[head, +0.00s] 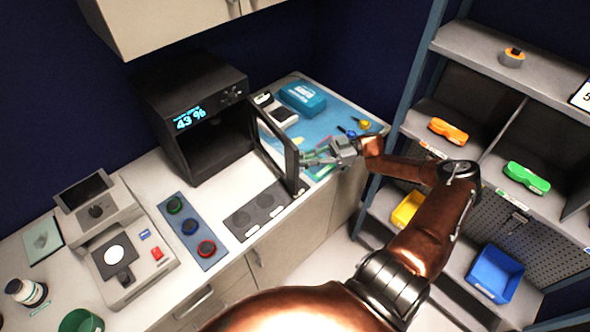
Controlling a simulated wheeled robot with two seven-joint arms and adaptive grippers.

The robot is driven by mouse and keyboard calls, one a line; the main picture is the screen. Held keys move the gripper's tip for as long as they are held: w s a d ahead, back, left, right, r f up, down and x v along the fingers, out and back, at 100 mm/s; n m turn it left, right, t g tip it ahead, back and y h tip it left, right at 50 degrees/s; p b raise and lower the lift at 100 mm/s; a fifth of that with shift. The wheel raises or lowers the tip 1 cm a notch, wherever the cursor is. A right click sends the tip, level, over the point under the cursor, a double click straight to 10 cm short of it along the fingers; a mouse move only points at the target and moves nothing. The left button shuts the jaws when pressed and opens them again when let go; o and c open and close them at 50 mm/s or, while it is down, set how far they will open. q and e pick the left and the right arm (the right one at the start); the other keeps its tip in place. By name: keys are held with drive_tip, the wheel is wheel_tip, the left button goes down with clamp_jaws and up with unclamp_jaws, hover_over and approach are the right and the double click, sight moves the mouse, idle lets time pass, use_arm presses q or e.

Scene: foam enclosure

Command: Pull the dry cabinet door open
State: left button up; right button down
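The dry cabinet (165,130) is a black box on the white counter, with a lit display reading 43 %. Its door (277,146), a dark frame with a clear pane, stands swung wide open to the right of the cabinet. The dark interior shows. My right gripper (312,156) is beside the door's outer edge, at the end of my copper arm. Its fingers are small and partly lost against the items behind, so I cannot tell whether they touch the door or how far apart they are. My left gripper is out of view.
A blue mat (350,118) with a teal case (302,98) lies behind the door. A grey pad (262,212) and a blue pad (205,248) with coloured rings lie in front. A shelf rack (480,45) stands right; a wall cupboard (150,25) hangs above.

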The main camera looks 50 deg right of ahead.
drive_tip(key=shift+d+f, duration=0.1)
drive_tip(key=shift+d, duration=0.85)
drive_tip(key=c, duration=2.1)
unclamp_jaws()
drive_tip(key=shift+d, duration=0.1)
drive_tip(key=v, duration=1.2)
